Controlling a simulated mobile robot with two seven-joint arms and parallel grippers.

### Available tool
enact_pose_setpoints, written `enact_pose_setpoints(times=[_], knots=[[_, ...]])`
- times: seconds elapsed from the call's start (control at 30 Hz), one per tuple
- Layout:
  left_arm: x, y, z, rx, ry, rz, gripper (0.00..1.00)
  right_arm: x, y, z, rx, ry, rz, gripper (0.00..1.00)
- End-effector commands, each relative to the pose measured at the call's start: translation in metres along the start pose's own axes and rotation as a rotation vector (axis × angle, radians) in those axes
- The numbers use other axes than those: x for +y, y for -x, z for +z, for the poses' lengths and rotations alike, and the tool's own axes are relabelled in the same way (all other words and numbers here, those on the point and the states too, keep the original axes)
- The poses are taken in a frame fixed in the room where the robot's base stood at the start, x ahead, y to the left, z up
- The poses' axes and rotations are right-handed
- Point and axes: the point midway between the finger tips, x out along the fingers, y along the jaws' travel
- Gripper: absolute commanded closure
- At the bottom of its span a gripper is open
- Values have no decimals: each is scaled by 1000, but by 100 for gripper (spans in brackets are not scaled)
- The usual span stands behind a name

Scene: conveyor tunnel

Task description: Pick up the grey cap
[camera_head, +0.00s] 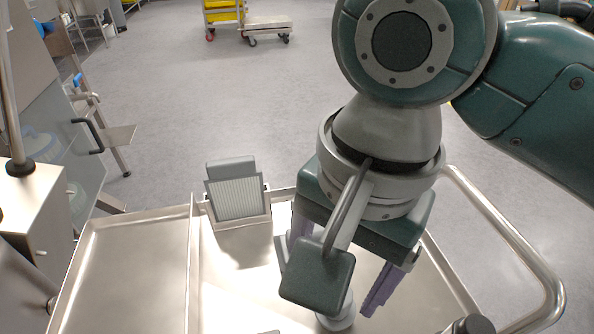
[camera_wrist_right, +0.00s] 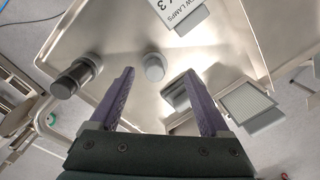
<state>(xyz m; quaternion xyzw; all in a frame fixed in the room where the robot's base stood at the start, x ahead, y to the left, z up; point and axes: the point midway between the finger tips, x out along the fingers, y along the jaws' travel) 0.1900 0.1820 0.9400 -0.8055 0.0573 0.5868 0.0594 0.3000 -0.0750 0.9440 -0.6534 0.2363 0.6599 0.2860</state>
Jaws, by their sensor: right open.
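The grey cap (camera_wrist_right: 155,73) tops a small pale cylinder standing on the metal tray. It shows between and beyond my fingertips in the right wrist view. In the head view the pale round piece (camera_head: 338,318) below my gripper seems to be the same object, mostly hidden by the hand. My right gripper (camera_wrist_right: 160,74) points down over the tray with its two purple fingers apart and nothing between them. It also shows in the head view (camera_head: 335,285). The fingers look clear of the cap. My left gripper is not in view.
A dark-topped cylinder (camera_wrist_right: 72,80) stands to one side of the cap. A grey block (camera_wrist_right: 174,93) is partly behind one finger. A ribbed panel (camera_head: 237,200) stands by the tray's far edge. A printed card (camera_wrist_right: 178,12) lies nearby. The left tray section (camera_head: 135,270) is clear.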

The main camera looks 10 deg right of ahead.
Motion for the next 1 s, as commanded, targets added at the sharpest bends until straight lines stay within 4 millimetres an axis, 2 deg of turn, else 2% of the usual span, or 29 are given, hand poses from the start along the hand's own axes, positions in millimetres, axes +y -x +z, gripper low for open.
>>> enact_pose_setpoints(times=[0.03,0.2,0.4,0.57,0.8,1.0], knots=[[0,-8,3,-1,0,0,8,-1,-5,-9,19,-52,22,20],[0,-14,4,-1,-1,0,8,2,-12,-19,40,-150,63,20],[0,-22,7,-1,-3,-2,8,4,-43,-20,39,-154,65,20],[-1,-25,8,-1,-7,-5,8,4,-55,-20,40,-153,62,20],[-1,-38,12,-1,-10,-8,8,8,-93,-22,41,-152,62,20],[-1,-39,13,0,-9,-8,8,8,-102,-22,41,-151,59,20]])
